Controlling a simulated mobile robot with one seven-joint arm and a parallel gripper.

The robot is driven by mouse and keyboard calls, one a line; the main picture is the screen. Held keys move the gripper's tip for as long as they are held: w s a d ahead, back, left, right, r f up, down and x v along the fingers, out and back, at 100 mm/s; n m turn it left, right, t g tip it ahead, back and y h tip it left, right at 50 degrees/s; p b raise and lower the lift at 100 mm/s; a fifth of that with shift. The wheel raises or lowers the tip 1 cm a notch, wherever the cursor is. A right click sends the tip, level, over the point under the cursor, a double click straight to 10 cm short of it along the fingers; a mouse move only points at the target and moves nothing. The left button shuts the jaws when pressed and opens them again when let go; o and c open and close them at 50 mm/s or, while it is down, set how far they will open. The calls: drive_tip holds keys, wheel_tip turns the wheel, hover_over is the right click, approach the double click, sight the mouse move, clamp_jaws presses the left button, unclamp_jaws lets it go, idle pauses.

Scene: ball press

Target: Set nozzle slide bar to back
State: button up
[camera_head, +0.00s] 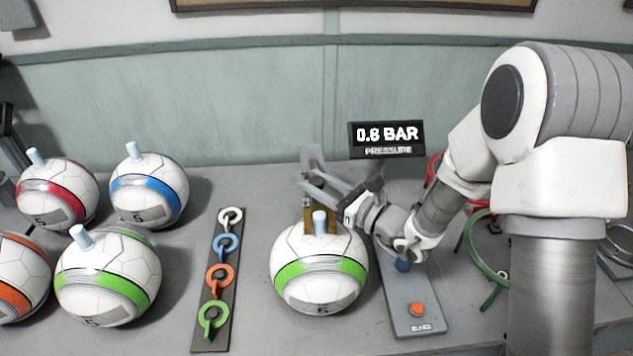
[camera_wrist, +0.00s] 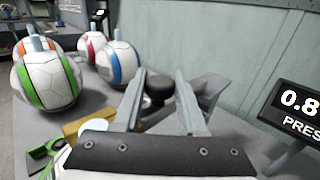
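My gripper (camera_head: 309,180) reaches in from the right above the green-banded ball (camera_head: 321,278) at the press. In the wrist view my gripper (camera_wrist: 160,77) has its two fingers apart, with a dark round knob (camera_wrist: 158,88) showing between them. I cannot tell whether the fingers touch the knob. A grey bracket (camera_head: 312,157) stands behind the fingers, and its grey part (camera_wrist: 212,88) shows right of them in the wrist view. A brass-coloured block (camera_head: 307,217) sits behind the ball's blue-white plug. The slide bar itself is mostly hidden by my gripper.
A pressure display (camera_head: 387,139) reading 0.8 BAR stands right of my gripper. A grey panel with an orange button (camera_head: 417,309) lies in front of my arm. Several banded balls stand at left, beside a strip of coloured rings (camera_head: 222,273). The wall (camera_head: 180,105) is behind.

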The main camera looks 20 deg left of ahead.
clamp_jaws()
idle(1.0)
